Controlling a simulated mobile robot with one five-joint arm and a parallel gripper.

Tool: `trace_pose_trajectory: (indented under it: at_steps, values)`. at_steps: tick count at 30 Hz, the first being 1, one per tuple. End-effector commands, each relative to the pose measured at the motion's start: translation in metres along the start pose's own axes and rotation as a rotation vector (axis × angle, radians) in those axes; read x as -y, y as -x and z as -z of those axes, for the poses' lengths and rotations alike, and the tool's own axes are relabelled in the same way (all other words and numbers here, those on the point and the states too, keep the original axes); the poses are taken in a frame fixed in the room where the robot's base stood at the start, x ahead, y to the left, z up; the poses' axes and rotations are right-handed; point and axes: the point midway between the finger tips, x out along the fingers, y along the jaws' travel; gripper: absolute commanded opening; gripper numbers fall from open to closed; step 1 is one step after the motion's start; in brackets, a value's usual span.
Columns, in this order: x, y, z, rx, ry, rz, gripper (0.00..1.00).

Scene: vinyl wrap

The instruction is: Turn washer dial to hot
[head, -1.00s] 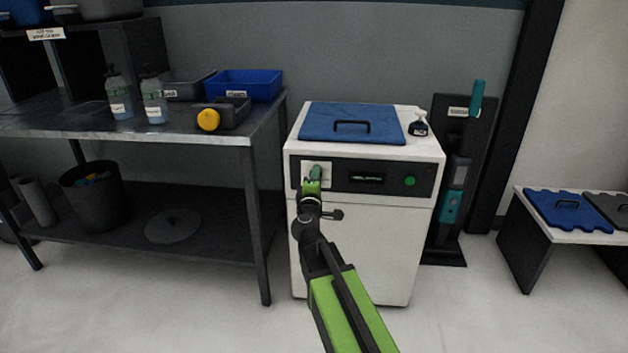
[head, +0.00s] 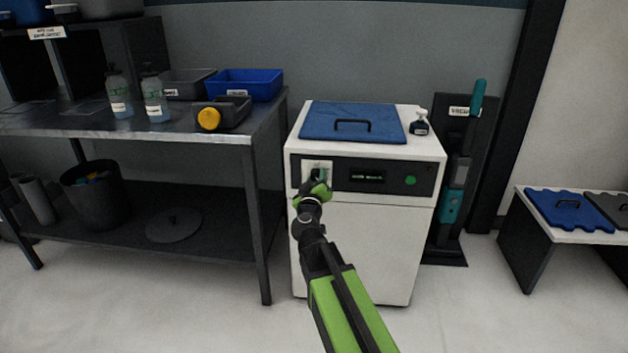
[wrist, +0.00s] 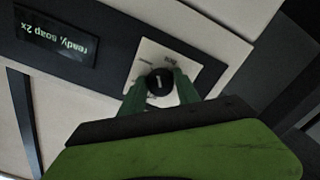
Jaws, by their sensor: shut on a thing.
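The washer (head: 365,235) is a white cabinet with a dark control panel. Its dial (wrist: 159,83) is a black knob with a pale mark, on a white plate (wrist: 145,55) with small lettering, at the panel's left. My gripper (head: 318,182) reaches the dial from the front. In the wrist view its green fingers (wrist: 160,92) lie on both sides of the dial, shut on it. The display (wrist: 55,32) reads "ready, soap 2x" upside down in the wrist view. In the head view my gripper partly hides the dial. The plate's lettering is too small to read surely.
A green round button (head: 410,181) is at the panel's right. A blue lid (head: 350,113) and a small bottle (head: 419,124) are on the washer top. A metal table (head: 185,127) with bottles and trays stands left. A dark rack (head: 478,120) stands right.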

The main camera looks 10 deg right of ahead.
Motion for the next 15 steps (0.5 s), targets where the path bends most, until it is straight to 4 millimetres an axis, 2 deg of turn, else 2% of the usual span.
trace_pose_trajectory:
  at_steps: [15]
  values:
    - [0.0046,-0.0002,0.0030,-0.004,-0.452,0.009,0.00]
